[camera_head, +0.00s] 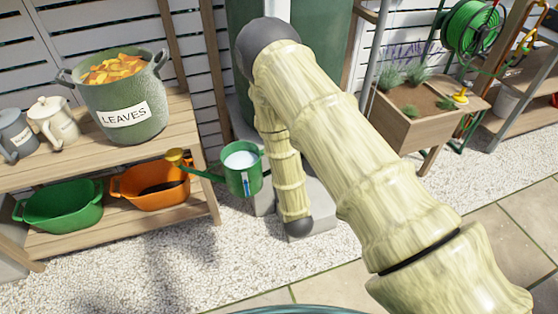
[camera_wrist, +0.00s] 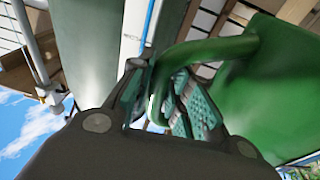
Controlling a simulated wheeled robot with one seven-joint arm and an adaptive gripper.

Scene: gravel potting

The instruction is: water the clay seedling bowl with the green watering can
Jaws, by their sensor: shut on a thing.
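The green watering can (camera_head: 240,178) hangs in the air in the middle of the head view, roughly upright. Its spout points left and ends in a yellow rose (camera_head: 175,156); a pale surface shows inside its open top. In the wrist view the can's green body (camera_wrist: 268,95) fills the right side, and its handle (camera_wrist: 205,50) runs between the finger pads. My gripper (camera_wrist: 162,103) is shut on this handle. In the head view my arm hides the gripper. I see no clay seedling bowl in either view.
A wooden shelf (camera_head: 130,160) stands left, with a LEAVES pot (camera_head: 124,95), jugs (camera_head: 53,122), a green tub (camera_head: 62,207) and an orange tub (camera_head: 150,187). A wooden planter (camera_head: 412,125) stands right. Gravel (camera_head: 130,265) lies open in front.

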